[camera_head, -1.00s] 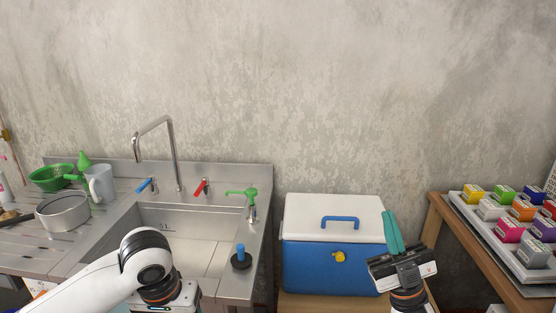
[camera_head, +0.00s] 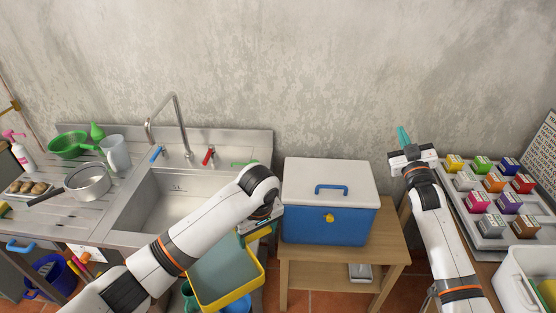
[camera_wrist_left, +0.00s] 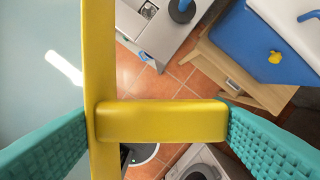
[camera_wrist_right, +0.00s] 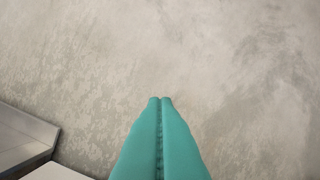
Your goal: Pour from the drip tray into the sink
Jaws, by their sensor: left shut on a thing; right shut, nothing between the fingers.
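The drip tray (camera_head: 245,296) has a yellow rim and a grey-blue inside. It is in front of the sink's right end, lower than the counter, and partly hidden by my left arm. My left gripper (camera_head: 263,226) is shut on the tray's yellow handle bar, which lies between the teal fingers in the left wrist view (camera_wrist_left: 160,122). I cannot tell how much liquid is in the tray. The steel sink (camera_head: 165,205) is left of the tray, its basin partly hidden by my left arm. My right gripper (camera_head: 404,138) is shut and empty, raised near the wall.
A blue cooler (camera_head: 325,222) stands on a wooden stand right of the sink. A tall faucet (camera_head: 181,125) rises behind the basin. A pot (camera_head: 88,183) and a grey jug (camera_head: 116,154) stand on the left drainboard. A tray of coloured boxes (camera_head: 490,228) is at right.

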